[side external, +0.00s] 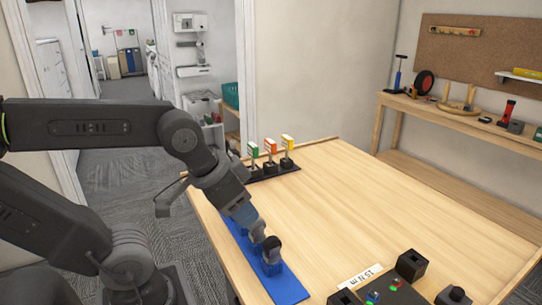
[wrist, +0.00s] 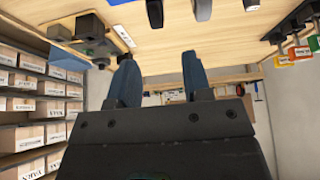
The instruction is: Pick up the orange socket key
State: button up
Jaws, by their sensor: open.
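The orange socket key (side external: 270,147) stands upright in a black rack (side external: 262,175) at the table's far left edge, between a green key (side external: 254,150) and a yellow key (side external: 288,143). The keys also show at the upper right of the wrist view, small and partly cut off. My gripper (side external: 246,226) points down over the blue strip at the table's left side, nearer the camera than the keys and apart from them. In the wrist view its two fingers (wrist: 160,80) are spread, with nothing between them.
The blue strip (side external: 287,291) carries dark rounded pieces (side external: 271,248) close to my fingers. A black unit with coloured buttons (side external: 390,290) and a "15 N m" label (side external: 361,277) lie at the near edge. The middle of the table (side external: 360,210) is clear.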

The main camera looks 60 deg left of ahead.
jog(key=shift+o, duration=0.4)
jog(key=w+a+r+n+g+y, duration=0.1)
jog(key=w+a+r+n, duration=0.2)
jog(key=w, duration=0.2)
jog(key=w+a+r+n+y, duration=0.1)
jog(key=w+a+r+n, duration=0.1)
jog(key=w+a+r, duration=0.25)
jog(key=n+g+y, duration=0.2)
jog(key=n+g, duration=0.3)
jog(key=n, duration=0.8)
send_over(271, 141)
jog(key=d, duration=0.2)
notch_tip(271, 141, down, 10)
jog(key=shift+w+r, duration=0.15)
jog(key=shift+r, duration=0.1)
jog(key=shift+x, duration=3.15)
jog(key=shift+a, duration=0.1)
jog(key=shift+r+y, duration=0.1)
jog(key=shift+y, duration=0.2)
grip_shut()
